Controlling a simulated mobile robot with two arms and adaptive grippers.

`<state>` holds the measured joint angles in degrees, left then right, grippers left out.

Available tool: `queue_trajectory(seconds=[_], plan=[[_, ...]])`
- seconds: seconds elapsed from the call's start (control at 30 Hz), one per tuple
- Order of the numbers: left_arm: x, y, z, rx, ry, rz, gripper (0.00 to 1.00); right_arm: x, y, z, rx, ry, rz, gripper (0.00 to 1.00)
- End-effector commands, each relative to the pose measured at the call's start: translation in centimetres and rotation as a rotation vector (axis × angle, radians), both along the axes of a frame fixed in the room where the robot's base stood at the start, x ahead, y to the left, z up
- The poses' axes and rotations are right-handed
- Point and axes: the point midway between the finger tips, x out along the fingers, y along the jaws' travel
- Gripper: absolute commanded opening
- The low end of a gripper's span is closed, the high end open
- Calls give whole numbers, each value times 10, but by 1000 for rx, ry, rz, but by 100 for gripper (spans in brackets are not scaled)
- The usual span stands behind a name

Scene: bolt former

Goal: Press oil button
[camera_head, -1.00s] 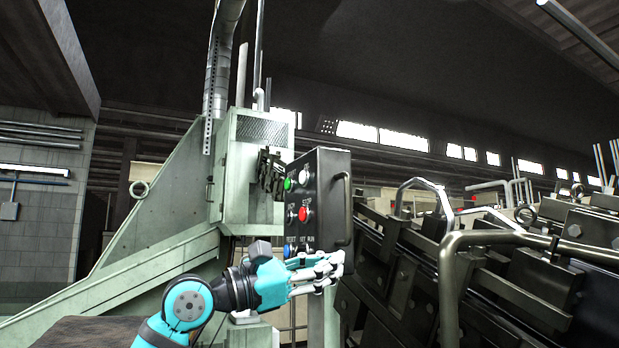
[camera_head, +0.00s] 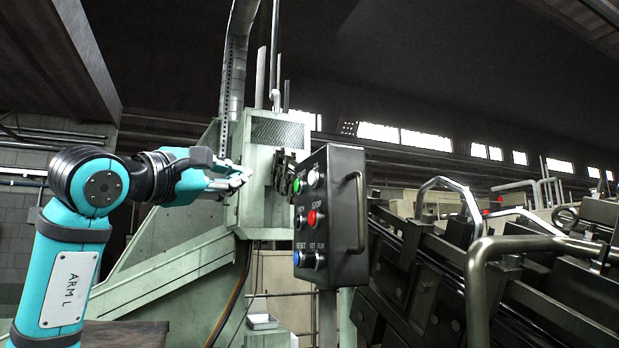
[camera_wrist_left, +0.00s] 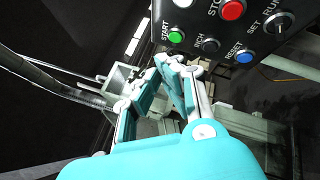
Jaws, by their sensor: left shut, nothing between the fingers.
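A dark control panel box (camera_head: 341,210) stands in the middle of the head view. It carries a green START button (camera_head: 298,186), a white button (camera_head: 314,178), a red STOP button (camera_head: 314,218), a black INCH button (camera_head: 299,221) and a blue RESET button (camera_head: 298,258). No OIL label is readable; the white button's label is too small to read. My left gripper (camera_head: 243,174) is shut and empty, left of the panel at about the green button's height, apart from it. In the left wrist view its fingertips (camera_wrist_left: 179,66) appear just below the green button (camera_wrist_left: 176,37). My right gripper is out of view.
A curved handle (camera_head: 360,210) sticks out from the panel's right side. Pale green machine housing (camera_head: 262,180) stands behind my left gripper. Dark machinery with bent metal rails (camera_head: 480,285) fills the right. Open space lies between the gripper and the panel.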

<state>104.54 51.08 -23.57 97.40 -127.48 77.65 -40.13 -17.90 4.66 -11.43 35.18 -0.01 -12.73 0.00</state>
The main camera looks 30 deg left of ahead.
Motion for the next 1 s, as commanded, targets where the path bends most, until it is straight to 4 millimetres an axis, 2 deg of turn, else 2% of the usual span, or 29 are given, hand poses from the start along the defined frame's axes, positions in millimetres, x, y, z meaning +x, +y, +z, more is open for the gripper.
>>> queue_trajectory(seconds=[0.13,0.4,0.6,1.0], plan=[[11,-11,-1,1,3,-5,0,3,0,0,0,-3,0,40],[41,-36,0,0,3,-5,0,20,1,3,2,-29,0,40],[57,-49,1,0,2,-2,0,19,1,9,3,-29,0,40],[66,-56,-1,0,1,-2,0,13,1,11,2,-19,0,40]])
